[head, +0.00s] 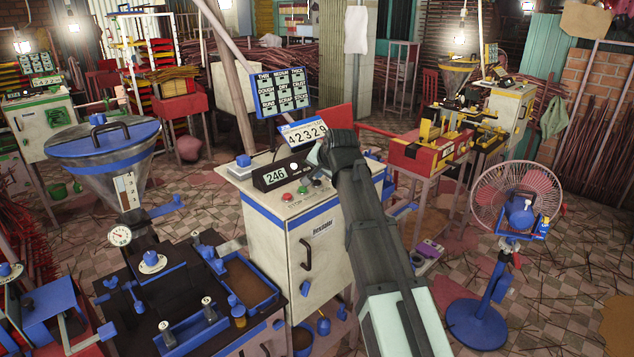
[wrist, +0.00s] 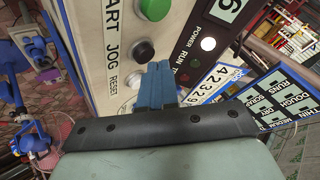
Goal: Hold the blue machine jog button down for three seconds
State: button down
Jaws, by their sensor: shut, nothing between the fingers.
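The blue machine is a pale cabinet with blue trim (head: 298,250), standing in the middle of the head view. In the wrist view its panel carries a black round button (wrist: 144,50) beside the label JOG. My gripper (wrist: 160,68) is shut and empty, its blue fingers together, with the tips at the lower right of the black button. I cannot tell whether they touch it or whether it is pressed. In the head view my gripper (head: 320,152) is over the right part of the panel, and the jog button is not clear there.
A green button (wrist: 155,8) and a pale button (wrist: 136,80) by RESET flank the jog button. The panel also has a red button (head: 288,197) and a display box (head: 282,174). A number plate (head: 303,131) stands close behind my gripper. A fan (head: 515,200) stands right.

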aim_at(319, 182)
jog(key=shift+r, duration=0.4)
jog(key=shift+r, duration=0.1)
jog(key=shift+r, duration=2.4)
